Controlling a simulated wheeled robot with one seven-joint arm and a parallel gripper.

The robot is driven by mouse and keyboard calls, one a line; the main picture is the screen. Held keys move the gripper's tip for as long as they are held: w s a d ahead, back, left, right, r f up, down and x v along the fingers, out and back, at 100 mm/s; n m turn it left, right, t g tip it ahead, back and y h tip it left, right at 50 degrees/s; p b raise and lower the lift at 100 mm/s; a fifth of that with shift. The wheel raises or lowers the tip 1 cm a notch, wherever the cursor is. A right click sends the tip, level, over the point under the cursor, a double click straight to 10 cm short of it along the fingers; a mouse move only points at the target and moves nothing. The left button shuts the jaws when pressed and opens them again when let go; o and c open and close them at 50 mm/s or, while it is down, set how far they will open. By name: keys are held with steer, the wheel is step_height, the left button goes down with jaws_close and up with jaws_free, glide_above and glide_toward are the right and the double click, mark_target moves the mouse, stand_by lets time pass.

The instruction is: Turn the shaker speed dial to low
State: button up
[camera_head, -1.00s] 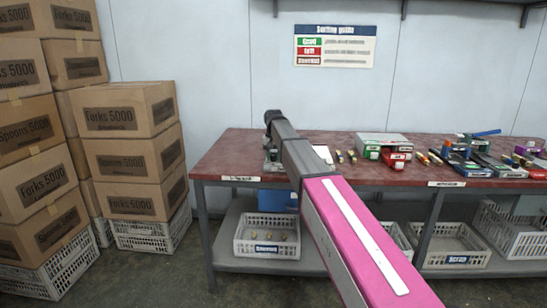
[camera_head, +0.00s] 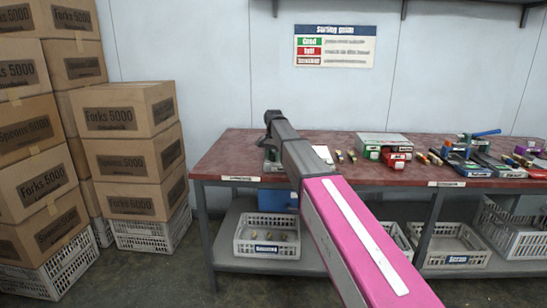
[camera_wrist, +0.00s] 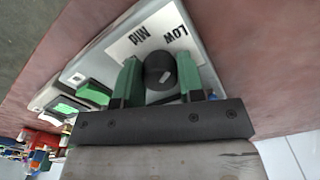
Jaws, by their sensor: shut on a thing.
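The speed dial (camera_wrist: 158,72) is a round black knob with a short pale mark, set on a light panel in the wrist view. The panel (camera_wrist: 112,50) carries the printed words LOW and MID, seen upside down. The pale mark lies on the dial's lower right side in the picture. My gripper (camera_wrist: 158,66) has one green finger on each side of the dial and is shut on it. In the head view my own arm hides the dial and most of the shaker (camera_head: 269,163) at the table's left end.
The red-topped table (camera_head: 232,155) also bears green and red boxes (camera_head: 384,146) and several small items to the right. Crates (camera_head: 270,248) stand on the shelf below. Stacked cartons (camera_head: 130,162) fill the left. A sorting sign (camera_head: 335,46) hangs on the wall.

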mark_target(273, 155)
steer(key=o, duration=0.9)
step_height(273, 155, up, 11)
steer(key=shift+f, duration=0.1)
stand_by(0.4)
